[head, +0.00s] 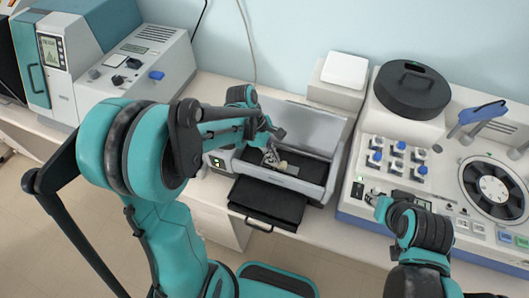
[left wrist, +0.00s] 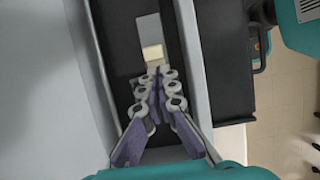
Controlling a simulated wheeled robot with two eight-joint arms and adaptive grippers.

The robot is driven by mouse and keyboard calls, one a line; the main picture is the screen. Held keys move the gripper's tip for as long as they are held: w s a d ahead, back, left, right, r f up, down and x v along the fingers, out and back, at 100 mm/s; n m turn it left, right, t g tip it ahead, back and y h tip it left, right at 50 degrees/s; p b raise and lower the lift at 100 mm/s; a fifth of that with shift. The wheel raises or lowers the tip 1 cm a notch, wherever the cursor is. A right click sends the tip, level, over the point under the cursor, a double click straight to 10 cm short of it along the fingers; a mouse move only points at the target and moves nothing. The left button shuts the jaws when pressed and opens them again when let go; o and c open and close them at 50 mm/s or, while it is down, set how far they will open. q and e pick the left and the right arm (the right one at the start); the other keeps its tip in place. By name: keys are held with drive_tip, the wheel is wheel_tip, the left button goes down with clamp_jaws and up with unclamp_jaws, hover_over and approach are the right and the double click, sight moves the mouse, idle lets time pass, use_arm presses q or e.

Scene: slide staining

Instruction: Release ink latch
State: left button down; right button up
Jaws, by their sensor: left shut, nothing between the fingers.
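A grey box-shaped device (head: 318,188) with a dark interior stands open on the bench in the head view. My left gripper (head: 271,158) reaches down into it. In the left wrist view, the left gripper (left wrist: 156,85) has its fingers together with nothing between them. A small cream block (left wrist: 153,53) on a pale strip lies just ahead of the fingertips; I cannot tell whether they touch it. It also shows in the head view (head: 284,164). I cannot tell if this block is the ink latch. My right gripper (head: 374,200) is by the right machine's panel; its fingers are too small to judge.
A black tray (head: 262,205) with a handle sticks out at the front of the device. A white box (head: 345,68) stands behind it. A blue-and-white machine (head: 345,208) with knobs and a rotor (head: 493,187) is at the right. Another instrument (head: 140,75) is at the left.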

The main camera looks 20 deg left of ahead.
use_arm(q)
drive_tip(key=shift+d, duration=0.15)
drive_tip(key=d, duration=0.4)
drive_tip(key=shift+a, duration=0.15)
idle(0.4)
